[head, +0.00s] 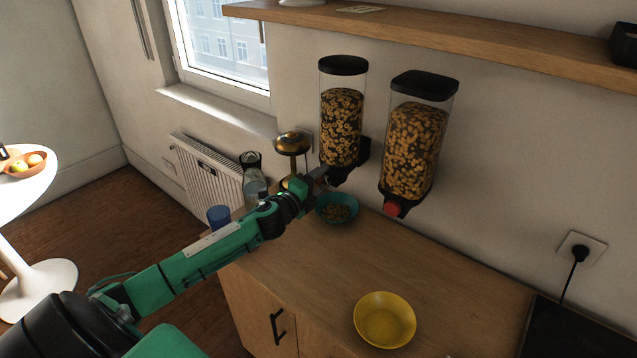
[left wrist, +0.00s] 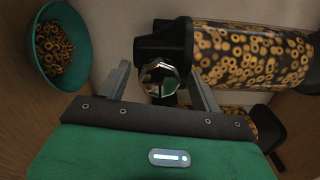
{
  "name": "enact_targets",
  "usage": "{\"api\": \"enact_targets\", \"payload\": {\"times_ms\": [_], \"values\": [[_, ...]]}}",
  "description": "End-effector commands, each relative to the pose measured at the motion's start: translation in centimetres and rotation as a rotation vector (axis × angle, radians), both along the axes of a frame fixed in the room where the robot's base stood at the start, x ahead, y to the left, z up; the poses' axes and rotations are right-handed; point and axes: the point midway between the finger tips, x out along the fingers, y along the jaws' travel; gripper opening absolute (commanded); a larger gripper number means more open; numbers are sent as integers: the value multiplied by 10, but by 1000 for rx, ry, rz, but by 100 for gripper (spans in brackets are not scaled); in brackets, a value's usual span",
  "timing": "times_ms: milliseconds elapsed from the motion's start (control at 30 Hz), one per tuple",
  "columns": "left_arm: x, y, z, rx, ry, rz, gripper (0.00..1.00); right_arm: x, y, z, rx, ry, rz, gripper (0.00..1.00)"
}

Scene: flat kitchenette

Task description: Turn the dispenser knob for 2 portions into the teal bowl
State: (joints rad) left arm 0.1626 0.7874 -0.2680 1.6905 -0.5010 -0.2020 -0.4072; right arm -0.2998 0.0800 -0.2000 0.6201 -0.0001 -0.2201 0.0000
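The left dispenser (head: 341,125) is a clear cylinder of ring cereal with a black lid, on the wall. Its faceted metallic knob (left wrist: 160,78) shows in the left wrist view. My left gripper (head: 318,178) is at this dispenser's base. In the left wrist view its fingers (left wrist: 158,80) stand apart, one on each side of the knob, with a small gap visible on both sides. The teal bowl (head: 350,197) is on the counter below the dispenser and holds some cereal rings; it also shows in the left wrist view (left wrist: 84,30). My right gripper is out of view.
A second dispenser (head: 413,140) with a red knob (head: 391,209) hangs to the right. A yellow bowl (head: 385,320) stands on the counter (head: 440,275). A glass bottle (head: 254,182), a blue cup (head: 218,216) and a brass-topped object (head: 292,142) are left of the teal bowl.

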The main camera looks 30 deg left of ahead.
Motion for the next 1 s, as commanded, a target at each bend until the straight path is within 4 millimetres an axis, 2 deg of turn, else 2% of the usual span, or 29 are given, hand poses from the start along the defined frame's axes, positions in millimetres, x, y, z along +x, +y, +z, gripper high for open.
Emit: {"api": "enact_targets", "payload": {"times_ms": [233,367,1000], "values": [[-1,0,0,0,0,1,65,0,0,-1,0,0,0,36],[-9,1,-2,0,1,1,65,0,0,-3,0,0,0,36],[-93,7,-3,-1,3,0,65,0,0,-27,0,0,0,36]]}}
